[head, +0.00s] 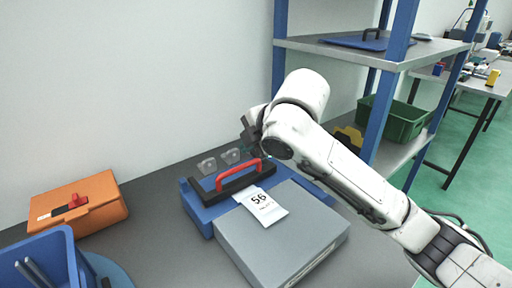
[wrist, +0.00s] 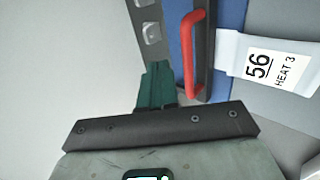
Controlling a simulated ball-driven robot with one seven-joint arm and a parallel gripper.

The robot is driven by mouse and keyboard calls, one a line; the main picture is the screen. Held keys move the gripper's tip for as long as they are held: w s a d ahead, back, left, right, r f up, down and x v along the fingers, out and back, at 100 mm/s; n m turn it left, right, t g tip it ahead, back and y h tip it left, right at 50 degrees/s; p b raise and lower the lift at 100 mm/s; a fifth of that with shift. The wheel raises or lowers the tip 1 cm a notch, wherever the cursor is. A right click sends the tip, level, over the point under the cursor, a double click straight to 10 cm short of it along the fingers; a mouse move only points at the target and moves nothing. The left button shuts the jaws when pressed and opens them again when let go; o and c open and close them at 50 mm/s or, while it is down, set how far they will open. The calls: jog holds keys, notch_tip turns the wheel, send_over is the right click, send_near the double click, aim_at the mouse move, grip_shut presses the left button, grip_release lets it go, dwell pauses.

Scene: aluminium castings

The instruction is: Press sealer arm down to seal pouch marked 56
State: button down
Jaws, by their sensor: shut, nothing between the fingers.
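The sealer has a blue base (head: 198,209) and a black arm (head: 229,188) with a red handle (head: 239,174). In the wrist view the red handle (wrist: 191,55) runs along the black arm (wrist: 208,50). I cannot tell how far the arm is raised above the base. The white pouch marked 56 (head: 267,209) lies with one end at the sealer arm and the rest on a grey block; its label reads HEAT 3 in the wrist view (wrist: 262,62). My gripper (head: 246,150) is shut and empty, just above and behind the handle, apart from it. Its green fingers (wrist: 156,82) are together.
A grey block (head: 285,240) stands in front of the sealer. An orange box (head: 78,206) and a blue bin (head: 42,258) are at left. A shelf with blue posts (head: 391,75) stands at right.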

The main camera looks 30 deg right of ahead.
jog(key=v, duration=1)
jog(key=shift+s, duration=0.2)
